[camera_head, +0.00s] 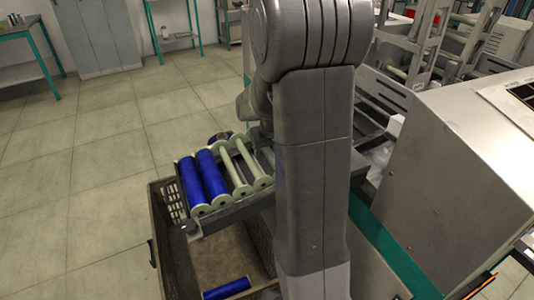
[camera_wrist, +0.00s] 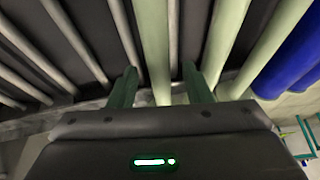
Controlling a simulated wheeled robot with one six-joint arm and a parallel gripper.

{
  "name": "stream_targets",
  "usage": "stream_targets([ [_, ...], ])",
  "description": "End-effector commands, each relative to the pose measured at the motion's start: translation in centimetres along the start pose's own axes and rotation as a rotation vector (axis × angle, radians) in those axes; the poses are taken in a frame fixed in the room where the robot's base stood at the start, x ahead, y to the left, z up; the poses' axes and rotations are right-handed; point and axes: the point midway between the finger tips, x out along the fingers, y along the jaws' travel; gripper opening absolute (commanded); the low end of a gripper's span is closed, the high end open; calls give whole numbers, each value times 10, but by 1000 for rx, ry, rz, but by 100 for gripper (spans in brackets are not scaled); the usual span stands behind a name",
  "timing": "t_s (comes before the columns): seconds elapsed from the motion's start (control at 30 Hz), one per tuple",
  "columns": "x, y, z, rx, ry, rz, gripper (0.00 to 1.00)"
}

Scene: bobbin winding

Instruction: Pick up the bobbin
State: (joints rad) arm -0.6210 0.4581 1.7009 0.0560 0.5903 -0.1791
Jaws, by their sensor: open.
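In the wrist view my gripper (camera_wrist: 161,88) is open, with one dark green finger on each side of a pale green bobbin (camera_wrist: 154,40). I cannot tell if the fingers touch it. More pale green bobbins show in the head view, with one bare bobbin (camera_head: 236,168) in the rack beside two blue-wound bobbins, the nearer one (camera_head: 213,178) and the outer one (camera_head: 191,184). In the head view my own arm hides my gripper and the right part of the rack.
The rack (camera_head: 240,211) sits over a brown crate (camera_head: 168,245). Another blue bobbin (camera_head: 227,288) lies low in the crate. A grey metal machine (camera_head: 450,165) stands close on the right. The tiled floor (camera_head: 100,190) on the left is clear.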

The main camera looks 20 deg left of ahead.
Motion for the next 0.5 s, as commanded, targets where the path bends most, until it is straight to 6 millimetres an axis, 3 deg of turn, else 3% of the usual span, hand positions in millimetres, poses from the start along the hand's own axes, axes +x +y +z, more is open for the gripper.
stream_targets([
  [0.03,0,0,0,0,0,0,39],
  [0.23,0,0,0,0,0,0,0],
  [0.5,-2,0,0,0,0,0,0],
])
